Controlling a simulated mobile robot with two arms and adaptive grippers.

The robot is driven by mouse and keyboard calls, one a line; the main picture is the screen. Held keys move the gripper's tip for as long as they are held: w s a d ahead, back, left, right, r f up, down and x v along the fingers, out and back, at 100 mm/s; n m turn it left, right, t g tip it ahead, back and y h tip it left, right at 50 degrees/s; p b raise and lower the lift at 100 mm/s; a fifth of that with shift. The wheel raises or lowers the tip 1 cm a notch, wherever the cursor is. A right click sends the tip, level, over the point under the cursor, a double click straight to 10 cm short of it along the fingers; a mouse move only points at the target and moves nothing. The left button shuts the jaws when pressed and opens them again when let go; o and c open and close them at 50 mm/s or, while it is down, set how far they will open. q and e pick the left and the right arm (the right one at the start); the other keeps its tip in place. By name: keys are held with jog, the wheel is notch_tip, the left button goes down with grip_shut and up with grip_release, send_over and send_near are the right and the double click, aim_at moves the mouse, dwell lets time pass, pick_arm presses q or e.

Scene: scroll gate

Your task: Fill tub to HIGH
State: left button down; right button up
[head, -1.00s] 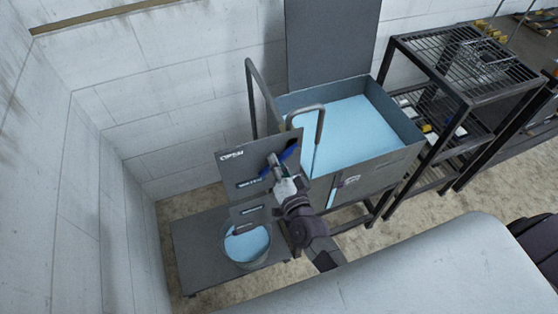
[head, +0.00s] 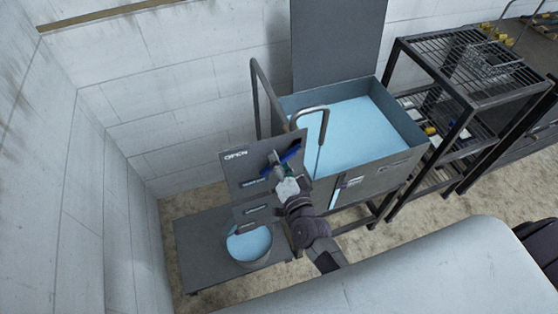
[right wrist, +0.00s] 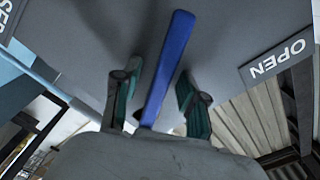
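A round tub (head: 250,263) with light blue liquid (head: 250,242) stands low at the left, below a grey panel (head: 237,175) marked OPEN. The liquid surface looks close under its rim; I cannot read any level mark. A blue lever (head: 291,154) sits on the panel, tilted up to the right; it also shows in the right wrist view (right wrist: 168,65). My right gripper (head: 282,172) is at the lever. In the right wrist view its fingers (right wrist: 158,92) stand apart on both sides of the lever, with gaps. My left gripper is not in view.
A large grey tank (head: 385,180) of light blue liquid stands behind the panel, with bent pipes (head: 325,127) beside it. A dark wire rack (head: 430,65) stands to the right. The tub rests on a low grey platform (head: 200,250). White walls close the left side.

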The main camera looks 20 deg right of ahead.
jog(key=s, duration=1.2)
jog(key=shift+d, duration=0.2)
dwell(6.6)
